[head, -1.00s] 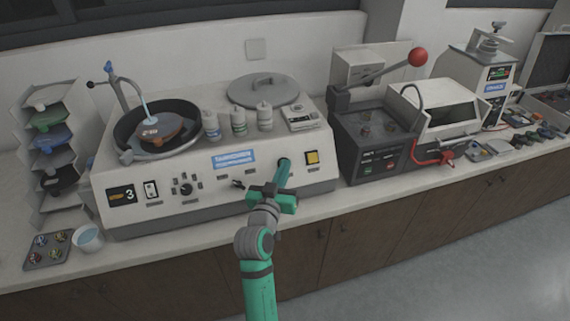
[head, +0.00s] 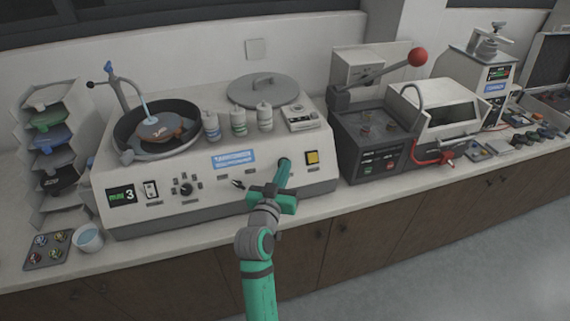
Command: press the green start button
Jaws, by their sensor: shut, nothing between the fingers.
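The polishing machine (head: 130,177) is a cream box with a sloped front panel. Its display (head: 122,195) shows a lit green word, which seems to read "RUN", beside a white 3. My gripper (head: 285,163) is shut and empty. Its green fingertips reach the right part of this panel, just left of a yellow square button (head: 312,158). No green start button shows on this panel; the spot at my fingertips is hidden by them. I cannot tell contact for sure.
A round bowl (head: 118,140) with a wheel and a water spout is at the machine's left. A dark mounting press (head: 350,130) with a red-knobbed lever stands to the right. A cup (head: 88,238) and a sample tray (head: 30,258) lie at the left counter edge.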

